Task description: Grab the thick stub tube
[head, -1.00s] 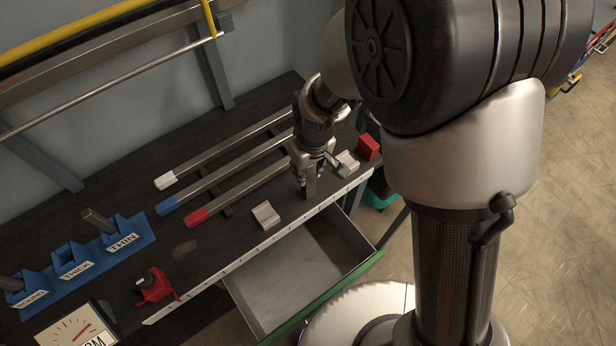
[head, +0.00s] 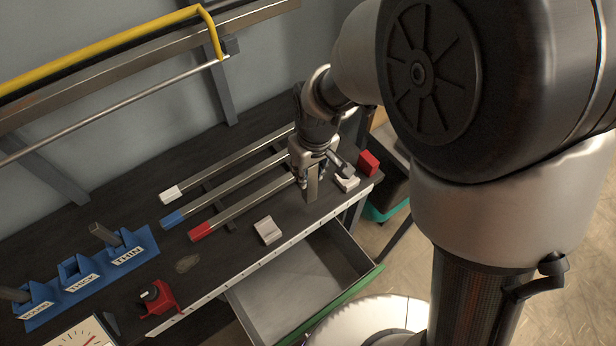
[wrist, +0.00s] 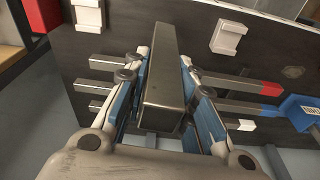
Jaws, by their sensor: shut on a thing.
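The thick stub tube (wrist: 164,75) is a short square grey metal tube. In the wrist view it sits between both finger pads of my gripper (wrist: 163,100), which is shut on it. In the head view my gripper (head: 312,175) points down over the bench, and the tube (head: 312,188) hangs upright below the fingers. I cannot tell whether its lower end touches the bench top. The blue holder has sockets labelled round, THICK (head: 75,283) and THIN (head: 128,257). The THICK socket looks empty, and a square tube (head: 104,235) stands in the THIN one.
Three long tubes with white, blue and red ends (head: 201,231) lie behind my gripper. White blocks (head: 268,231) (head: 347,182) and a red block (head: 368,163) are near. A red clamp (head: 158,298) stands front left. An open drawer (head: 300,275) juts out below the bench edge.

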